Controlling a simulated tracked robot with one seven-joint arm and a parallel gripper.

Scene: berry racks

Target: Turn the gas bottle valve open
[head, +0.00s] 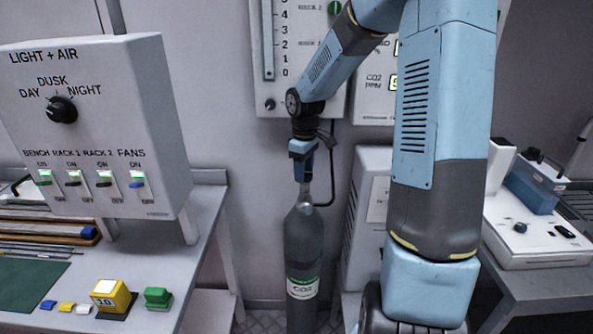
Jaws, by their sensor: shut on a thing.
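The gas bottle (303,242) is a tall dark grey cylinder with a CO2 label, standing upright on the floor between two benches. My gripper (303,180) points down at the top of the bottle and is shut on its valve. The valve is mostly hidden behind my gripper and wrist. A dark hose (333,160) runs beside the bottle top.
A light and air control box (160,120) stands on the left bench (190,270). A yellow block (112,296) and a green block (158,297) lie on that bench. A CO2 panel (377,105) hangs on the wall behind my arm. The right bench (545,285) carries equipment.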

